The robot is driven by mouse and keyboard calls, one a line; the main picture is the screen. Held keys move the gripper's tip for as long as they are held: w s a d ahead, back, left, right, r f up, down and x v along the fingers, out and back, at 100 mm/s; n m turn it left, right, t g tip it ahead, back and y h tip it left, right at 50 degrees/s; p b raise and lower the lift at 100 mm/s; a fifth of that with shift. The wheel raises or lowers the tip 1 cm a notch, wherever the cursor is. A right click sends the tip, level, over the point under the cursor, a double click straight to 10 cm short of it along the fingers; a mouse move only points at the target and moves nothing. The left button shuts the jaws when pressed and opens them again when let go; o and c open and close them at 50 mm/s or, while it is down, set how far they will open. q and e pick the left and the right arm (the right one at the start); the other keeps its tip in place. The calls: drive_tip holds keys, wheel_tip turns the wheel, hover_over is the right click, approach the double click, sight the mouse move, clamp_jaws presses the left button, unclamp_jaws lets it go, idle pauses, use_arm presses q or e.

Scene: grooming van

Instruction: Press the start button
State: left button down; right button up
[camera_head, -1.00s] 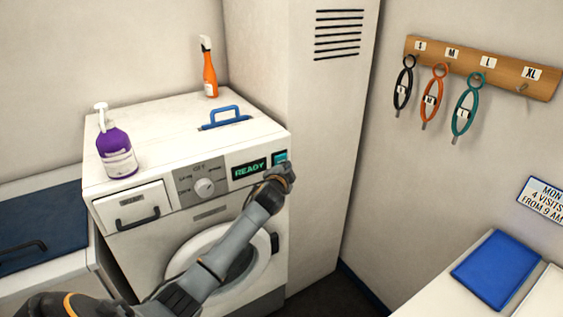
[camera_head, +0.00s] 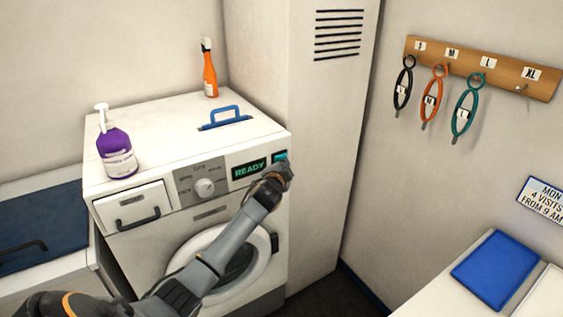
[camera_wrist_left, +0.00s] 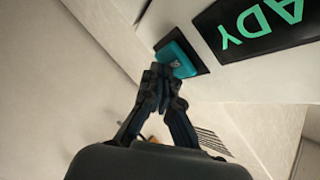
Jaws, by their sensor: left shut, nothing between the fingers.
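The start button is a teal square (camera_head: 280,156) at the right end of the washing machine's control panel, beside the display (camera_head: 249,170) that reads READY. In the left wrist view the teal button (camera_wrist_left: 175,58) sits in a dark frame near the display (camera_wrist_left: 255,25). My left gripper (camera_head: 287,170) is shut and empty, just in front of the button. In the left wrist view its fingertips (camera_wrist_left: 163,75) are together at the button's lower edge; I cannot tell whether they touch it. My right gripper is not in view.
The white washing machine (camera_head: 140,230) has a dial (camera_head: 204,187) and a drawer. A purple bottle (camera_head: 116,150), an orange spray bottle (camera_head: 210,75) and a blue handle (camera_head: 225,115) are on its top. A tall white cabinet (camera_head: 320,130) stands close on the right.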

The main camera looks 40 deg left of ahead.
use_arm(q)
drive_tip(key=shift+w+a, duration=0.15)
drive_tip(key=shift+a, duration=0.25)
idle(0.5)
drive_tip(key=shift+d, duration=0.1)
drive_tip(key=shift+s+d+p, duration=0.35)
drive_tip(key=shift+s+d, duration=0.05)
drive_tip(key=shift+d, duration=0.35)
drive_tip(key=d, duration=0.1)
drive_tip(key=s+d+p, duration=0.1)
drive_tip(key=d, duration=0.1)
drive_tip(key=s+d, duration=0.1)
drive_tip(key=shift+d, duration=0.35)
idle(0.7)
